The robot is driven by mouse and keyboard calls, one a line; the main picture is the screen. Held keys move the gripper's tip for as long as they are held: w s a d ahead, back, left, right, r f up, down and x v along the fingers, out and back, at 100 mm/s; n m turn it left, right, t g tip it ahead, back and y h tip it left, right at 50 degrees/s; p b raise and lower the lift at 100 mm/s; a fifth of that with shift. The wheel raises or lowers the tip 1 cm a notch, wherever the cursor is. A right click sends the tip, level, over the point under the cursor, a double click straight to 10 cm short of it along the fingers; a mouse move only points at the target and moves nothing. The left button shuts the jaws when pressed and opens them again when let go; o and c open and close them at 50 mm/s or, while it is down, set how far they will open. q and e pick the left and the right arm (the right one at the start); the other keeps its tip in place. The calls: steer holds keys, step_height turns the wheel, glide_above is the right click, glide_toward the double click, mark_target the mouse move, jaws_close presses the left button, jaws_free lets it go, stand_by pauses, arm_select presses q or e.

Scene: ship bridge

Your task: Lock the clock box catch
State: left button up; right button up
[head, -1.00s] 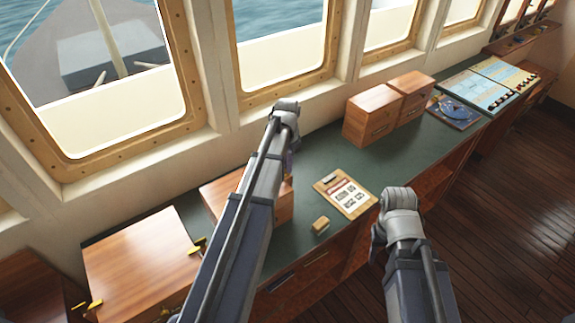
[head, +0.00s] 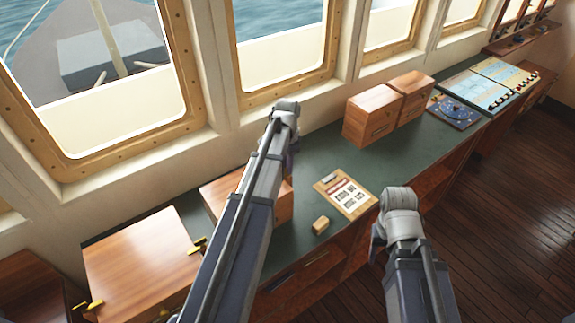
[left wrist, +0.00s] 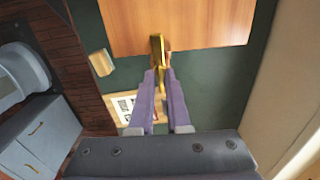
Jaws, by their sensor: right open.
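A wooden box (head: 283,205) stands on the green counter, partly hidden behind my left arm in the head view. In the left wrist view, the box top (left wrist: 180,22) is ahead, with a brass catch (left wrist: 157,48) at its near edge. My left gripper (left wrist: 166,72) has its two purple fingers close together at the brass catch, the brass showing at and between the tips. The grip itself is partly hidden. In the head view, the left gripper (head: 290,160) is by the far side of this box. My right gripper (head: 378,245) is open and empty beyond the counter's front edge.
A larger box (head: 140,255) with brass catches stands at the left. A clipboard (head: 346,194) and a small tan block (head: 321,225) lie on the counter (head: 330,155). Two wooden boxes (head: 372,115) stand farther back, beside charts (head: 480,85). Windows line the wall.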

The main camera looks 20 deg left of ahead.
arm_select(q)
steer(key=o, duration=0.3)
steer(key=shift+r, duration=0.1)
step_height(320, 180, up, 8)
steer(key=p, duration=0.8)
steer(key=shift+f, duration=0.2)
steer(key=s+d+f+b, duration=0.6)
steer(key=d, duration=0.2)
steer(key=s+d+f+n+b, duration=0.1)
steer(key=s+d+f+b, duration=0.6)
steer(key=d, duration=0.1)
steer(key=s+d+f+n+y+b, duration=0.1)
steer(key=s+d+f+b, duration=0.5)
steer(key=s+d, duration=0.1)
steer(key=shift+s+d+f+b, duration=0.2)
steer(key=shift+d+b, duration=0.15)
steer(key=shift+d, duration=0.15)
